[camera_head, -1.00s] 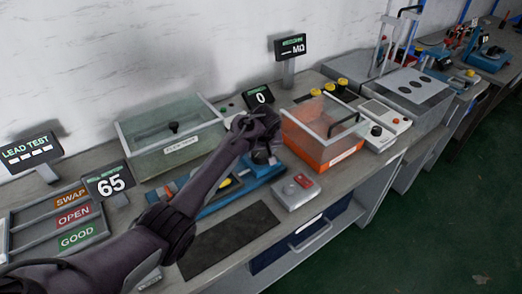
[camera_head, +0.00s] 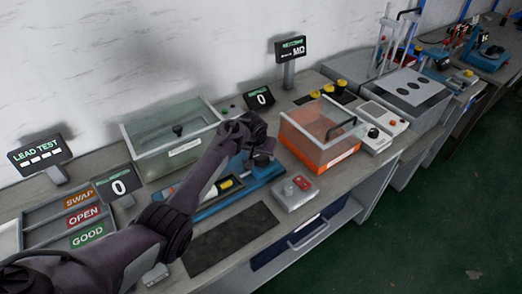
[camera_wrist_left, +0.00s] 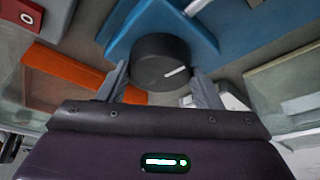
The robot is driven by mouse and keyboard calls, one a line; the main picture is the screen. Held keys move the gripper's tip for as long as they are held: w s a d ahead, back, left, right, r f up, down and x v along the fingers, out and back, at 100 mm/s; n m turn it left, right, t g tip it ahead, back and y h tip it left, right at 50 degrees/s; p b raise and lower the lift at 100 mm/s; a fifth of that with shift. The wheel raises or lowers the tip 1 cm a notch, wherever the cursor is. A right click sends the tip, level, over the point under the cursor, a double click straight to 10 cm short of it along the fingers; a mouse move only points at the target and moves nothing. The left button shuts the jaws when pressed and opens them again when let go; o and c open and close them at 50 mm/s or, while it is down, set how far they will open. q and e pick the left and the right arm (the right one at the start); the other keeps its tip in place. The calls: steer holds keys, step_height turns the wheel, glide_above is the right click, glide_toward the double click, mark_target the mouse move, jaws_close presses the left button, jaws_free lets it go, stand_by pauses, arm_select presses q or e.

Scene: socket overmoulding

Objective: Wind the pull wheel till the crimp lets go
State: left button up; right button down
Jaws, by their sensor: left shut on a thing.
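The pull wheel is a black round knob with a white line on its top; in the left wrist view the wheel (camera_wrist_left: 158,60) sits on a blue body (camera_wrist_left: 140,24). My left gripper (camera_wrist_left: 162,78) has one finger on each side of the wheel and is shut on it. In the head view the left gripper's fingers are mostly hidden behind my wrist, and part of the dark wheel (camera_head: 262,160) shows on the blue pull tester (camera_head: 262,179). A small display (camera_head: 118,186) left of the tester reads 0. The crimp cannot be made out. My right gripper is not in view.
A clear-walled tank (camera_head: 172,160) stands behind my arm, and an orange clear-sided box (camera_head: 318,150) to its right. A grey box with a red button (camera_head: 296,193) is in front. A tray labelled SWAP, OPEN, GOOD (camera_head: 50,236) lies left. A dark mat (camera_head: 230,238) lies bare.

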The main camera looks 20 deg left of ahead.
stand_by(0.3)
arm_select(q)
steer(key=o, duration=1)
steer(key=shift+v, duration=3.9)
steer(key=shift+s+a, duration=0.1)
